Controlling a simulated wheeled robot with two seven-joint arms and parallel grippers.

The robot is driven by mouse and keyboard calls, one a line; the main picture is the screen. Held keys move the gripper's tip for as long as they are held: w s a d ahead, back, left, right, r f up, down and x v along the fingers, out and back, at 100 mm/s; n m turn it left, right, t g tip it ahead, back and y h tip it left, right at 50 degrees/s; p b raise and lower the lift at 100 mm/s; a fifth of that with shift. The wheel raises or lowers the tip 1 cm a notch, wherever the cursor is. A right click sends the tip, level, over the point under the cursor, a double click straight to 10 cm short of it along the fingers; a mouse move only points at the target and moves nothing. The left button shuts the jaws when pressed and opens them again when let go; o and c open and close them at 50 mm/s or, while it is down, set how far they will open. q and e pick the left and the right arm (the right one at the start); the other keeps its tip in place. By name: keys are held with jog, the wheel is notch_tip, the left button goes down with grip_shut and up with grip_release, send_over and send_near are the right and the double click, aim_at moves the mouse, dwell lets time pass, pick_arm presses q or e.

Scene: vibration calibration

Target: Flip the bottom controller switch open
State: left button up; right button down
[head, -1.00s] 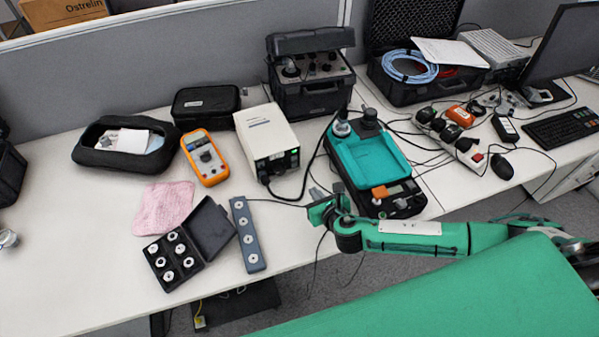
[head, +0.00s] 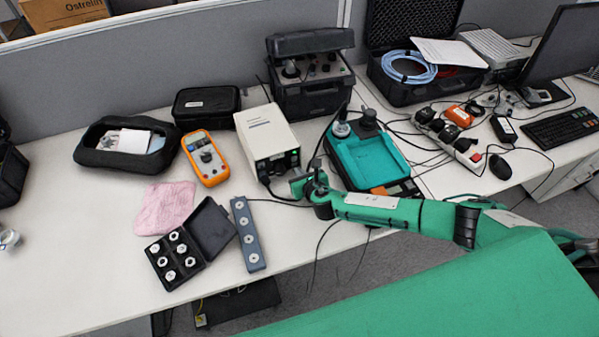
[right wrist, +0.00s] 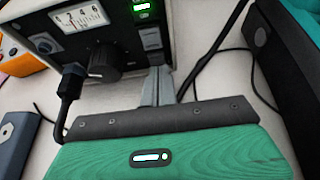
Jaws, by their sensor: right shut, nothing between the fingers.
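The controller is a cream box (head: 264,128) on the white desk. Its dark front panel faces me. In the head view my right gripper (head: 296,186) is close in front of the panel. The left gripper is out of view.
A teal-topped device (head: 366,160) stands right of the controller, close to my arm. An orange multimeter (head: 205,158) and a grey strip with round fittings (head: 247,234) lie left. A black plug (right wrist: 70,84) and cables surround the panel's front.

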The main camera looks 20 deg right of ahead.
jog(key=shift+w+a+f, duration=0.1)
jog(key=shift+w+f, duration=0.1)
jog(key=shift+w, duration=0.05)
jog(key=shift+f, duration=0.15)
jog(key=shift+w, duration=0.1)
dwell(0.4)
